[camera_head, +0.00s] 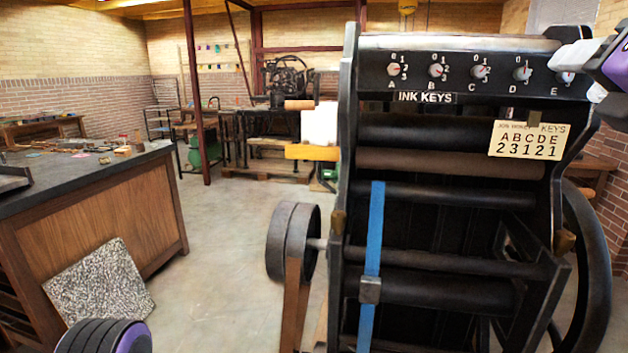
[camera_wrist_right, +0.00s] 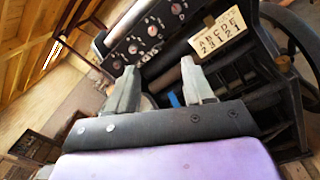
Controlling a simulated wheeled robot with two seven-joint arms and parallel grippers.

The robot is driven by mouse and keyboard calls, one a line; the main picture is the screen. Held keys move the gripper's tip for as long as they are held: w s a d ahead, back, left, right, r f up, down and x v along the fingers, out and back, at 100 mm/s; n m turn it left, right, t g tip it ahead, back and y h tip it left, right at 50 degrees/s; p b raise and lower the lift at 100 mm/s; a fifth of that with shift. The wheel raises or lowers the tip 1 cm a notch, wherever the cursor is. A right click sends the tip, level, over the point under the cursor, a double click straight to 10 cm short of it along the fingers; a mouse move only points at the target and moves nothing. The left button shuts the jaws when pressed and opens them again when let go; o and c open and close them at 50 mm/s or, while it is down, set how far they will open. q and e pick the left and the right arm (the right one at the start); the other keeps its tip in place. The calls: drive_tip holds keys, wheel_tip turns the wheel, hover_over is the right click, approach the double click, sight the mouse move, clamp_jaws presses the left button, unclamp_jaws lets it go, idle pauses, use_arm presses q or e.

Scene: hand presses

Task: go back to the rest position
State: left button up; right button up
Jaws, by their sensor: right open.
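The black press (camera_head: 450,130) stands at the right in the head view. Its INK KEYS panel (camera_head: 455,71) carries several small round knobs, lettered A to E. A cream card (camera_head: 527,140) with A B C D E over 2 3 1 2 1 is clipped below the panel; it also shows in the wrist view (camera_wrist_right: 218,34). My right gripper (camera_head: 584,73) is at the panel's right end, beside knob E (camera_head: 566,77), and partly covers that area. Its two pale fingers stand apart and hold nothing in the wrist view (camera_wrist_right: 160,85). Whether a finger touches the press, I cannot tell. My left gripper is out of view.
A wooden counter (camera_head: 95,185) with a dark top is at the left; a speckled slab (camera_head: 100,283) leans against it. A grey flywheel (camera_head: 293,240) sticks out at the press's left, a large dark wheel (camera_head: 597,262) at its right. The concrete floor (camera_head: 222,235) between is clear.

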drive_tip(key=w+a+f+n, duration=0.8)
drive_tip(key=w+f+n, duration=0.2)
drive_tip(key=f+n, duration=0.3)
drive_tip(key=w+a+f+n+g+y, duration=0.1)
drive_tip(key=w+a+f+n+g, duration=0.15)
drive_tip(key=f+n, duration=0.75)
drive_tip(key=w+a+f+n+g+y, duration=0.1)
drive_tip(key=a+f+n+y, duration=0.15)
drive_tip(key=f, duration=1.45)
drive_tip(key=s+d+f+n+g, duration=0.1)
drive_tip(key=s+f+n+g, duration=0.15)
drive_tip(key=s+f, duration=0.45)
drive_tip(key=s+d+f+n+g+h, duration=0.1)
drive_tip(key=s+d+f+n, duration=0.15)
drive_tip(key=f, duration=0.85)
drive_tip(key=s+d+f+n+g, duration=0.1)
drive_tip(key=s+f+n+g, duration=0.2)
drive_tip(key=f, duration=0.5)
drive_tip(key=s+d+f+n+g, duration=0.1)
drive_tip(key=s+d+f, duration=0.2)
drive_tip(key=s, duration=0.4)
drive_tip(key=s+d+f+n+g+h, duration=0.1)
drive_tip(key=s+d+f+n+g, duration=0.1)
drive_tip(key=s, duration=0.5)
drive_tip(key=s+d+f+n+g+h, duration=0.1)
drive_tip(key=s+d+f, duration=0.3)
drive_tip(key=s+f, duration=0.2)
drive_tip(key=shift+s+f+g+p, duration=0.15)
drive_tip(key=shift+s+g+p, duration=0.2)
drive_tip(key=shift+s, duration=0.2)
